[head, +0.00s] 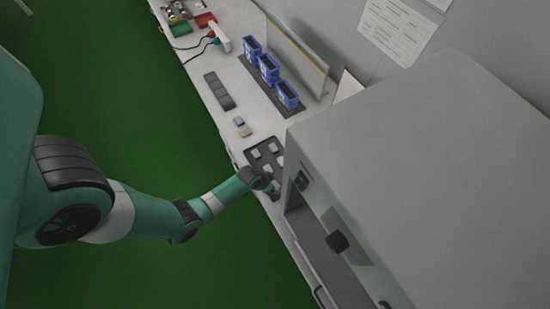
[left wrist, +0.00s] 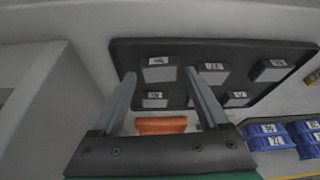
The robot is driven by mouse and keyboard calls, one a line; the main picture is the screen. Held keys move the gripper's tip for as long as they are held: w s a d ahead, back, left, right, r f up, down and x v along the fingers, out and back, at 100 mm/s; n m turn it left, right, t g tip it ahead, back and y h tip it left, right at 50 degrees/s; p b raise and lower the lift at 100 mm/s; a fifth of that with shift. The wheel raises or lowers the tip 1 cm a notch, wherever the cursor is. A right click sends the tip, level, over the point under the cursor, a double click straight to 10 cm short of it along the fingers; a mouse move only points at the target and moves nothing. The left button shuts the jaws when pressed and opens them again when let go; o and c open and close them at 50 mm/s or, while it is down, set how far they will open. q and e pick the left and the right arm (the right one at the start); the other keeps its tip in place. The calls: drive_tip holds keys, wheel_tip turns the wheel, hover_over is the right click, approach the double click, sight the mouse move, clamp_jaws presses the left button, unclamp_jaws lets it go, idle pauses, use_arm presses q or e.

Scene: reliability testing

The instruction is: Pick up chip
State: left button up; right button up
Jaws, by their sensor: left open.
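Several grey chips with white labels, such as one in the left wrist view (left wrist: 158,70), sit in a black tray (left wrist: 217,46). The tray also shows in the head view (head: 265,153), on the bench beside the large grey machine. My left gripper (head: 269,184) is at the tray's near end. In the left wrist view its two fingers (left wrist: 158,76) are apart, with nothing gripped, and the labelled chip shows between and beyond the tips. An orange-brown block (left wrist: 161,126) shows lower between the fingers; I cannot tell what it is. My right gripper is not in view.
The large grey machine (head: 420,150) stands close on the right. Farther along are a dark strip (head: 220,91) and blue bins (head: 268,69). Bare bench lies between them.

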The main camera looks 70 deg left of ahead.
use_arm(q)
drive_tip(key=shift+w+f, duration=0.2)
drive_tip(key=shift+f, duration=0.35)
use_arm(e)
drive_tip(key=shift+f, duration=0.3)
use_arm(q)
drive_tip(key=c, duration=1.1)
drive_tip(key=shift+r, duration=0.1)
